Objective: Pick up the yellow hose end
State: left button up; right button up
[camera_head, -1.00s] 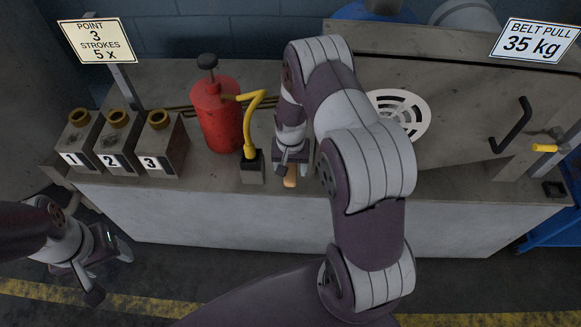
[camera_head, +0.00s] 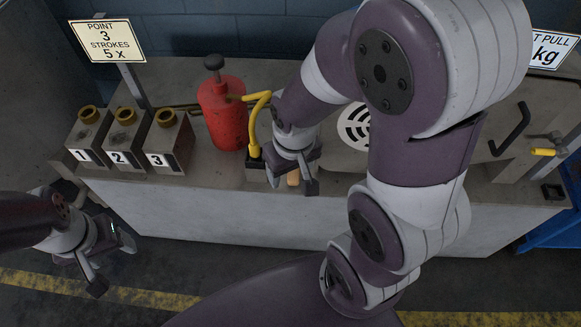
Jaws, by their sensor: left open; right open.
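The yellow hose (camera_head: 259,107) comes off the red canister (camera_head: 223,113) and bends down. Its lower end (camera_head: 254,148) stands upright in a small dark holder (camera_head: 256,165) at the bench's front edge. My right gripper (camera_head: 292,188) is just right of the holder, over the front edge, open and pointing down. Its body hides part of the holder. A tan piece (camera_head: 293,178) shows by its fingers; I cannot tell if they touch it. My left gripper (camera_head: 113,269) is low at the left, in front of the bench, open and empty.
Three numbered blocks with brass necks (camera_head: 123,142) stand left of the canister. A sign (camera_head: 107,40) stands behind them. A round white grille (camera_head: 355,127), a black handle (camera_head: 511,130) and a yellow peg (camera_head: 543,152) are at the right. My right arm hides much of the bench.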

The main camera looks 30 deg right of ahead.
aim_at(254, 148)
jog(key=i+j+z, duration=0.35)
jog(key=j, duration=0.3)
jog(key=i+j+z, duration=0.15)
jog(key=j, duration=0.2)
jog(key=i+j+z, duration=0.2)
jog(key=j, duration=0.15)
jog(key=j+z, duration=0.15)
jog(key=j, duration=0.25)
jog(key=z, duration=0.35)
